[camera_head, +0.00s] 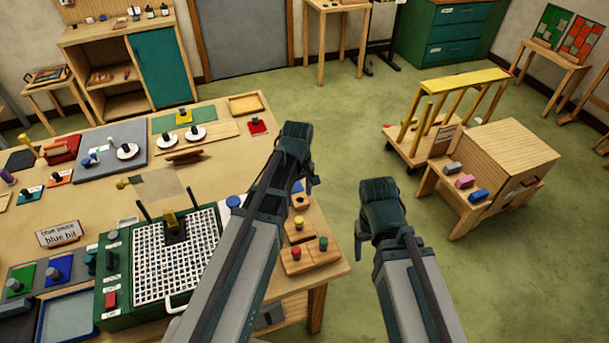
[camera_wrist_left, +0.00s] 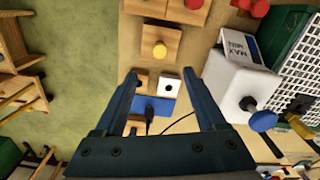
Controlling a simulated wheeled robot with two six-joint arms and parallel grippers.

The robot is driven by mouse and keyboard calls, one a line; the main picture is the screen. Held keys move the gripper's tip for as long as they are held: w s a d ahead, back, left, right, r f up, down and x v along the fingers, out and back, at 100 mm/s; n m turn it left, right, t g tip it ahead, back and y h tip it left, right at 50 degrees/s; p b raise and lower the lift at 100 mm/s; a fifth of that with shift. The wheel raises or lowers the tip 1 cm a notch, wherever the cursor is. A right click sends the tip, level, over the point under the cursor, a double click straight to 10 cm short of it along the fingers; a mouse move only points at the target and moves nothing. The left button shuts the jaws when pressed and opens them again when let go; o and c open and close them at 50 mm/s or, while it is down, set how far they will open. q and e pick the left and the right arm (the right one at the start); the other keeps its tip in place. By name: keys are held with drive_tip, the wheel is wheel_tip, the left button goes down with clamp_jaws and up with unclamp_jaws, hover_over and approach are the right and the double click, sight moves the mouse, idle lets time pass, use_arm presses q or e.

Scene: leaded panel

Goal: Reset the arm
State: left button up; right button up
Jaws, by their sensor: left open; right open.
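My left gripper (camera_head: 300,160) is above the right edge of the workbench in the head view. In the left wrist view the two dark fingers of the left gripper (camera_wrist_left: 163,78) are spread apart with nothing held between them. Below them are a white block with a dark hole (camera_wrist_left: 169,88) and a blue piece (camera_wrist_left: 156,104). My right gripper (camera_head: 385,215) is over the green floor, to the right of the bench and clear of it. It is open, and no object shows in it.
The workbench (camera_head: 215,112) holds a green machine with a white grid (camera_head: 165,268), wooden blocks with coloured knobs (camera_head: 299,258) and a grey board (camera_head: 112,160). A wooden cart with a yellow rail (camera_head: 465,80) and a wooden box unit (camera_head: 500,150) stand right. Floor between is clear.

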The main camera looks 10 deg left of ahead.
use_arm(q)
drive_tip(key=s+d+f+m+b, duration=0.3)
drive_tip(key=s+f+m+b, duration=0.1)
drive_tip(key=s+d+f+m+b, duration=0.3)
drive_tip(key=s+f+m+b, duration=0.1)
drive_tip(key=s+m, duration=0.1)
drive_tip(key=s+d+f+m+y+b, duration=0.1)
drive_tip(key=s+d+f+m+b, duration=0.3)
drive_tip(key=s, duration=0.1)
drive_tip(key=shift+d+f, duration=0.1)
drive_tip(key=shift+s+m, duration=0.15)
drive_tip(key=shift+m, duration=0.15)
